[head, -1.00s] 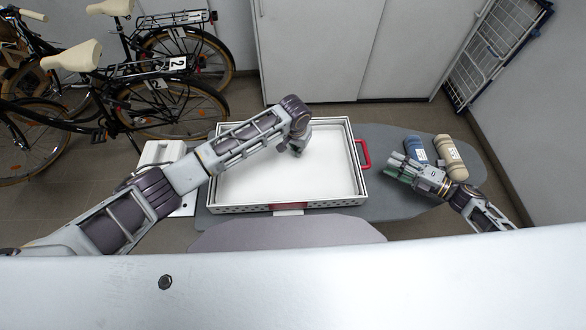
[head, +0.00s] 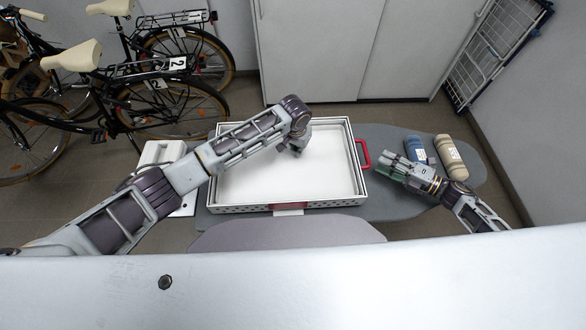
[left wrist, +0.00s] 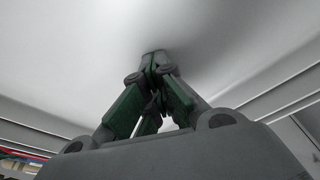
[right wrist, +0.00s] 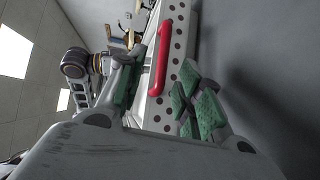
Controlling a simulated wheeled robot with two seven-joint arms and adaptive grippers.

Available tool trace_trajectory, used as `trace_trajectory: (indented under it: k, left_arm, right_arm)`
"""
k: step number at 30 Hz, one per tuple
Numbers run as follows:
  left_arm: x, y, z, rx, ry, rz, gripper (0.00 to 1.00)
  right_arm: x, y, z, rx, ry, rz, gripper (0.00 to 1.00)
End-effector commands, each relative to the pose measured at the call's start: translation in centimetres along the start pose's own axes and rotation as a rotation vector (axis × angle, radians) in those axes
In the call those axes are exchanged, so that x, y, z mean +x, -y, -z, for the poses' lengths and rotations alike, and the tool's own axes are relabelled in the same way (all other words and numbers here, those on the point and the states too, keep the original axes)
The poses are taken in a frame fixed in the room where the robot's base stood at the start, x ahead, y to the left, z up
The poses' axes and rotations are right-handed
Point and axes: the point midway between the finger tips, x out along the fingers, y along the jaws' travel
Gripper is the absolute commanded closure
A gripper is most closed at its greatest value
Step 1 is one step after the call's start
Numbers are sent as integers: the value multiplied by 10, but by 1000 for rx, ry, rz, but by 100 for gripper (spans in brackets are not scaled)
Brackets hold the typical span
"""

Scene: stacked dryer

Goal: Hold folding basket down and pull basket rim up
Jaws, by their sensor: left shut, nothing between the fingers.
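The white folding basket (head: 240,207) lies low and flat on the grey ironing board. Its red handle (head: 363,153) stands out from the right rim, and a red part (head: 290,206) shows at the front. My left gripper (head: 295,150) is shut and empty, pointing down at the basket floor; its tips (left wrist: 155,58) seem to touch the white floor in the left wrist view. My right gripper (head: 383,166) is open, just right of the red handle and apart from it. In the right wrist view the handle (right wrist: 173,55) shows ahead, between the open fingers (right wrist: 158,78).
A blue bottle (head: 416,149) and a beige rolled item (head: 449,157) lie on the ironing board (head: 400,205) behind my right gripper. White cabinets (head: 330,50) stand at the back, bicycles (head: 130,80) at the left, and a drying rack (head: 495,55) leans at the right wall.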

Motion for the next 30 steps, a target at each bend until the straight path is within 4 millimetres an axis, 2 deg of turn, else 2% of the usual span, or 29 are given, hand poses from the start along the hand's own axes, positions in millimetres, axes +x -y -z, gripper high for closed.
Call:
trace_trajectory:
  k: [1, 21, 30]
  left_arm:
    - [18, 2, -15, -3, 32, 6, 100]
    - [18, 2, -16, -3, 32, 7, 100]
    - [18, 2, -16, -3, 32, 7, 100]
  right_arm:
    - [5, 1, 0, 0, 0, -1, 64]
    - [64, 2, 0, 1, 0, -1, 64]
    - [75, 2, 0, 2, 0, -1, 64]
